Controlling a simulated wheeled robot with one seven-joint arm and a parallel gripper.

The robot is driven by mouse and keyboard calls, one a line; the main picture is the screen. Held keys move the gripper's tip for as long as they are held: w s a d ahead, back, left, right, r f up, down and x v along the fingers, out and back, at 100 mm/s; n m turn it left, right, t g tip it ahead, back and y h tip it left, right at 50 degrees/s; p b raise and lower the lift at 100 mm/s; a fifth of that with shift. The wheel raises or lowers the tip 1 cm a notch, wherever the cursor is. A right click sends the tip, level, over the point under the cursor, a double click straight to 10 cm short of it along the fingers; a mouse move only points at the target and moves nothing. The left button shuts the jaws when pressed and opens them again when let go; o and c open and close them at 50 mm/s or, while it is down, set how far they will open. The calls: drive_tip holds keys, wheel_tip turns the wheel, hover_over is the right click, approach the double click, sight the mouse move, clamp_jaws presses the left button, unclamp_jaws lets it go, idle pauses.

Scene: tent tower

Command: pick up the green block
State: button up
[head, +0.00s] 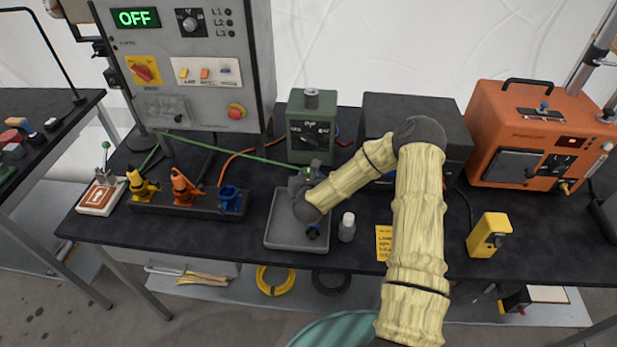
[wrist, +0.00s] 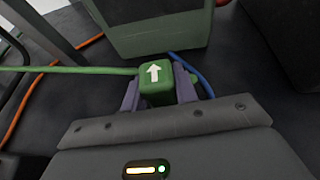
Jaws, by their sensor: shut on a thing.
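The green block (wrist: 157,80) has a white arrow on its face and sits between the two fingers of my gripper (wrist: 158,92) in the wrist view. My gripper is shut on it. A green cable (wrist: 70,70) runs to the block from the left. In the head view my gripper (head: 307,178) is over the upper right of a grey tray (head: 283,243), in front of the green box-shaped device (head: 311,128). The block is mostly hidden there by my gripper and arm. I cannot tell how high it is held.
A small white bottle (head: 347,228) stands right of the tray. A rack (head: 205,211) with yellow, orange and blue pieces is on the left. A dark box (head: 420,112) stands behind my arm. A yellow device (head: 488,235) and an orange unit (head: 540,135) are on the right.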

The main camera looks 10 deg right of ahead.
sight(308, 169)
drive_tip(key=shift+r, duration=0.1)
wheel_tip(308, 169, up, 18)
idle(0.5)
drive_tip(key=shift+d, duration=0.1)
idle(0.5)
